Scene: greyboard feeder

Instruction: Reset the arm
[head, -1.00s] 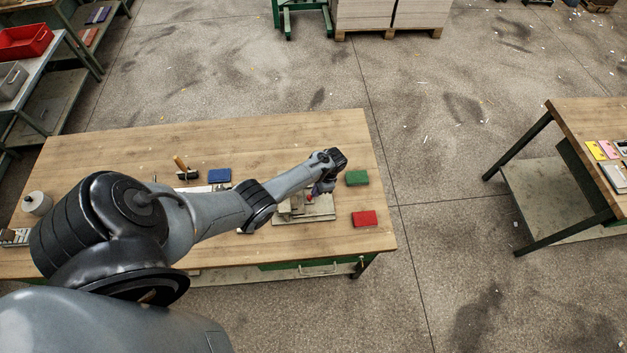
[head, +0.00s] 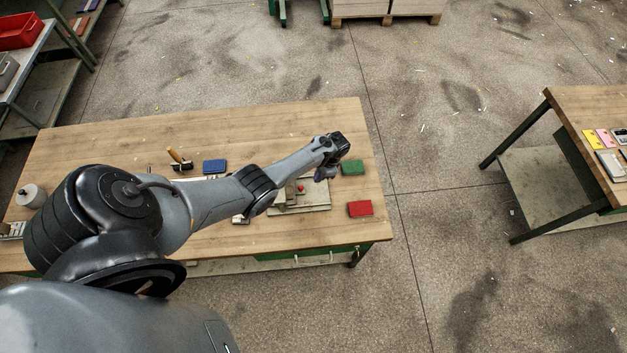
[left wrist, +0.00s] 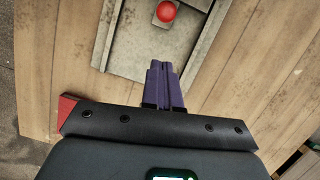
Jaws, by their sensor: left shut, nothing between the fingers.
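My left arm reaches across the wooden workbench (head: 110,150) from the left in the head view. Its gripper (head: 325,173) is above the right part of the bench, near a grey feeder plate (head: 312,203) with a red ball-shaped knob (head: 301,188). In the left wrist view the purple fingers (left wrist: 160,66) are together and empty. They point toward the feeder plate (left wrist: 130,68), and the red knob (left wrist: 166,11) shows beyond their tips. The arm hides part of the feeder in the head view. My right gripper is in neither view.
A green block (head: 353,167) and a red block (head: 360,208) lie on the bench right of the feeder. A blue block (head: 214,166) and a wooden-handled tool (head: 178,159) lie behind the arm. A second table (head: 580,105) stands at the right, with open floor between.

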